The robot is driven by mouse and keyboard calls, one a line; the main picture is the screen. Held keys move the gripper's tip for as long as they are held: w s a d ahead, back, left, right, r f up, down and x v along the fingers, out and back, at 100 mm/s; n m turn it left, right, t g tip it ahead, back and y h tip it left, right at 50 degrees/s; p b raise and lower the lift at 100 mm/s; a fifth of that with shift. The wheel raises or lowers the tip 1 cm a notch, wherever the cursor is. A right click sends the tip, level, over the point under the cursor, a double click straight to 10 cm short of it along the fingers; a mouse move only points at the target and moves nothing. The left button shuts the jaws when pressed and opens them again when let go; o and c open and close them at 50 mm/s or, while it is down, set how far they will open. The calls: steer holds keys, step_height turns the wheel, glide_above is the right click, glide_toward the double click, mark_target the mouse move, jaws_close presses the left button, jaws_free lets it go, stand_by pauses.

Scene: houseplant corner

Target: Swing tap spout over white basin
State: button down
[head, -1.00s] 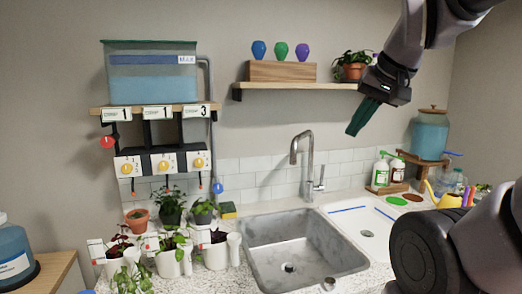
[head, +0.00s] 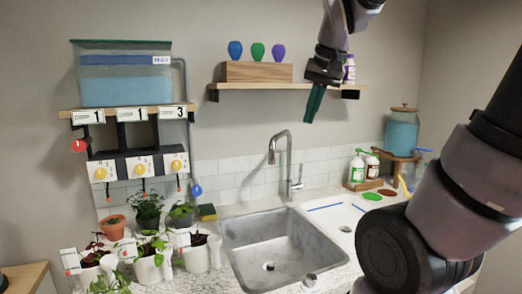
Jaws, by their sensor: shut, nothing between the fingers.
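The tap (head: 286,165) is a brushed-metal gooseneck behind the sink, with a small lever on its right side. Its spout (head: 271,157) points to the left and forward, over the grey steel basin (head: 268,262). The white basin (head: 345,227) is to the right of the steel one, with a blue strip along its back edge, and is partly hidden by my arm. My gripper (head: 309,119) is shut and empty, pointing down in front of the shelf, above and to the right of the tap in the picture. It appears apart from the tap.
A wooden shelf (head: 228,87) with a block of coloured bulbs (head: 257,71) is left of my gripper. Potted plants (head: 150,262) crowd the counter's left.

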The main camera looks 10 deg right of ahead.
steer(key=w+a+f+g+h, duration=0.1)
steer(key=w+a, duration=0.3)
steer(key=w, duration=0.4)
steer(key=w+a+f+m+g+h, duration=0.1)
steer(key=w+a+f+h, duration=0.3)
steer(key=w, duration=0.5)
steer(key=w+a+f+h, duration=0.2)
steer(key=w+a+h, duration=0.1)
steer(key=w, duration=0.6)
steer(key=shift+a+f+m+g, duration=0.3)
steer(key=shift+a+f+g, duration=0.1)
steer(key=shift+a, duration=0.4)
steer(key=x, duration=1)
steer(key=shift+d, duration=0.15)
